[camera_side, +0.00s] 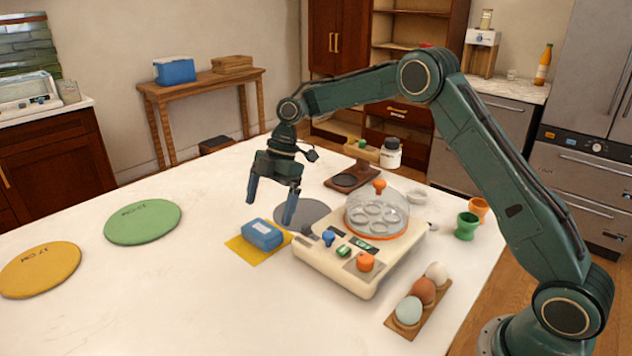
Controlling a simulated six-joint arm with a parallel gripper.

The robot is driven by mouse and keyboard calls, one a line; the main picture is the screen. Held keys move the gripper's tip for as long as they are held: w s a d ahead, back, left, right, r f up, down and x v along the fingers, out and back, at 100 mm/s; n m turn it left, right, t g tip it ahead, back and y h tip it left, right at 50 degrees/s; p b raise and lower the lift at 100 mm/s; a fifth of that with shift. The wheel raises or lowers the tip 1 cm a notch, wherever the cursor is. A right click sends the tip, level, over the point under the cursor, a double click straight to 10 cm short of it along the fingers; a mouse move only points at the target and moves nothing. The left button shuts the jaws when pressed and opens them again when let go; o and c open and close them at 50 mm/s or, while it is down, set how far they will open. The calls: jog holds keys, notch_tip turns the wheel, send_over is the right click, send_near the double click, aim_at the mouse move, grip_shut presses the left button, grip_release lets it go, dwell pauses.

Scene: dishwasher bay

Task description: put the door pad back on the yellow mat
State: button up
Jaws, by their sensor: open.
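A blue block with a lighter top (262,235), the only pad-like thing near the mat and probably the door pad, appears to rest on the yellow mat (241,249). The mat's left and front parts show bare around it. My gripper (271,211) is open and empty, pointing down, with its two fingers apart. In the picture it is just above and behind the blue block, apart from it. The exact height of the fingertips over the table is hard to tell.
A cream egg cooker (328,262) with a clear dome (377,212) stands right of the mat. A grey disc (303,211) lies behind. An egg holder (418,310) and cups (467,226) are further right. Green (143,222) and yellow (40,270) round pads lie left; the front table is clear.

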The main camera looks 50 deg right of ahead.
jog(key=v, duration=0.6)
jog(key=shift+r, duration=0.1)
dwell(0.6)
jog(key=s+a+r+m+t+h, duration=0.25)
jog(key=s+r+m, duration=0.65)
jog(key=s+r, duration=0.65)
jog(key=s+d+f+m+t, duration=0.1)
jog(key=s+d+f+m, duration=0.1)
jog(key=s, duration=0.5)
jog(key=s+d+f+m+t+h, duration=0.1)
jog(key=s+d+f+m, duration=0.1)
jog(key=s, duration=0.5)
jog(key=s+d+f+m+t+h, duration=0.1)
jog(key=s+d+f+m, duration=0.1)
jog(key=s+m, duration=0.3)
jog(key=s+f, duration=0.1)
jog(key=s, duration=0.2)
jog(key=shift+f, duration=0.15)
